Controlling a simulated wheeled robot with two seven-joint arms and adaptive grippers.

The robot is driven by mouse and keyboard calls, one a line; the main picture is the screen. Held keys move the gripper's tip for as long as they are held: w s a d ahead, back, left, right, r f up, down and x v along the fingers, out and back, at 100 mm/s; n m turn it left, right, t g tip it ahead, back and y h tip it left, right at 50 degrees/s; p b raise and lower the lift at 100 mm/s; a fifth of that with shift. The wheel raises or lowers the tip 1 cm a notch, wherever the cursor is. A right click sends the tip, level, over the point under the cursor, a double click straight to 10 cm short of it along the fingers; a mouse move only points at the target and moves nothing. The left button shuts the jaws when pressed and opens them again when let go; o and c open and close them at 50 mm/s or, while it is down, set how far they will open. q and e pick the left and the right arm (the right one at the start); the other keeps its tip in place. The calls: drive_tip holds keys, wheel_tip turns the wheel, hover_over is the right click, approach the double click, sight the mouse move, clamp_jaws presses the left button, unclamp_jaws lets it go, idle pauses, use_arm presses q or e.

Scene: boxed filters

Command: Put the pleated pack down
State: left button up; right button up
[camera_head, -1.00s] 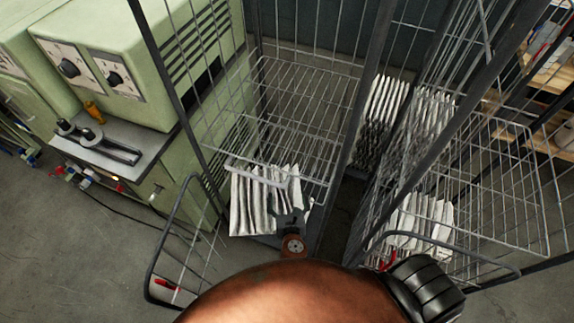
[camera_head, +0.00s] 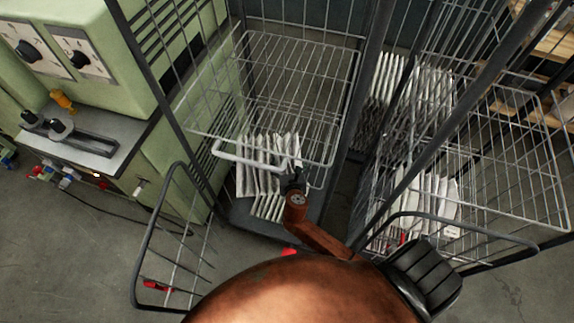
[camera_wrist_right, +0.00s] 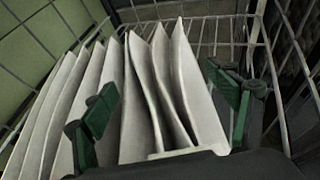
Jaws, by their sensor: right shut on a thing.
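A white pleated pack (camera_head: 262,185) with tall folds is in the left bay of the wire cage, low down beneath the wire shelf. The shelf's front wires cross its upper part. My right gripper (camera_head: 294,183) is at the pack's right front side and is shut on it. In the right wrist view the green fingers of the gripper (camera_wrist_right: 168,108) stand on either side of some folds of the pack (camera_wrist_right: 140,95), and more folds extend left. Whether the pack's underside touches the cage floor cannot be told. My left gripper is not in view.
The wire shelf (camera_head: 290,60) hangs over the pack. An open wire gate (camera_head: 150,235) stands at the left front. More white pleated packs (camera_head: 430,195) are in the right bay. A green machine (camera_head: 150,60) stands close on the left.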

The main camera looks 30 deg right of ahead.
drive_tip(key=shift+w+d+f, duration=0.15)
drive_tip(key=shift+w+f, duration=0.15)
drive_tip(key=shift+f, duration=0.1)
drive_tip(key=f+b, duration=0.3)
drive_tip(key=f, duration=0.1)
drive_tip(key=shift+w+d, duration=0.15)
drive_tip(key=shift+w, duration=0.1)
drive_tip(key=shift+r, duration=0.15)
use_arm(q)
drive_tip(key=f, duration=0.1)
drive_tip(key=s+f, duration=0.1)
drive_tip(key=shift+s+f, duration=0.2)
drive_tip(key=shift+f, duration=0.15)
use_arm(e)
drive_tip(key=o, duration=1)
